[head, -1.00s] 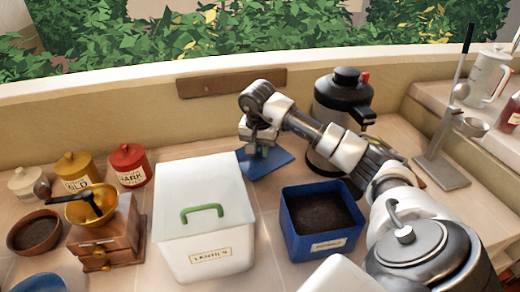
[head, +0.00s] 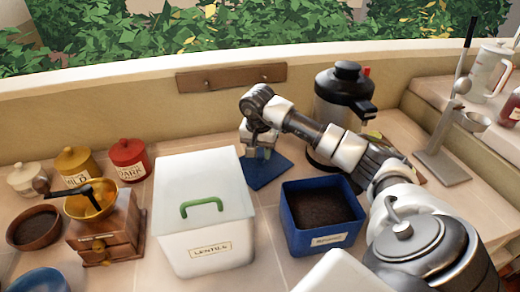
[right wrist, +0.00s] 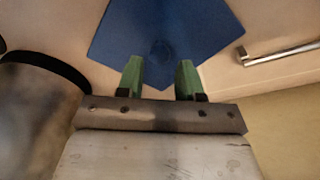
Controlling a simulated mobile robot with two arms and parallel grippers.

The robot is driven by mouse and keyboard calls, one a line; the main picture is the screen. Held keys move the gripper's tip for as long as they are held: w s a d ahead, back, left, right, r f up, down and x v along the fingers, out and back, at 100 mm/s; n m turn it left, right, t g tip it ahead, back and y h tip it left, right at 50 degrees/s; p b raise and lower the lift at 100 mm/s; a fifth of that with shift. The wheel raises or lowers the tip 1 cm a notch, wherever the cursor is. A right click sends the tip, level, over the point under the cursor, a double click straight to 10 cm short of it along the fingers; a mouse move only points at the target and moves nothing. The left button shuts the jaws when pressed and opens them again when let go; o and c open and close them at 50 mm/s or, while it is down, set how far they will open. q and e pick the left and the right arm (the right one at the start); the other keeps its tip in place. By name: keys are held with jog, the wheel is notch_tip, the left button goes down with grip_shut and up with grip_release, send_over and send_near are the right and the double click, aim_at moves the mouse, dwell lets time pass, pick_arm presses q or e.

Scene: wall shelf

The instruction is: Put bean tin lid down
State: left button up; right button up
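The bean tin lid is a flat blue square (head: 268,176) at the back of the counter, behind the blue tin (head: 322,243). It seems to lie flat on the counter. My right gripper (head: 262,153) is right above it, pointing down. My left gripper is not in view.
A white LENTILS bin (head: 207,255) with a green handle stands left of the blue tin. A black-topped urn (head: 343,100) is close right of my right gripper. A wooden grinder (head: 108,228) and several small jars are at the left.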

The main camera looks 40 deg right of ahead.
aim_at(259, 161)
jog(key=shift+o, duration=0.7)
jog(key=shift+r, duration=0.1)
jog(key=shift+r, duration=0.3)
notch_tip(259, 161, up, 12)
jog(key=a, duration=0.1)
jog(key=shift+s+r, duration=0.25)
jog(key=shift+s, duration=0.1)
jog(key=shift+a, duration=0.1)
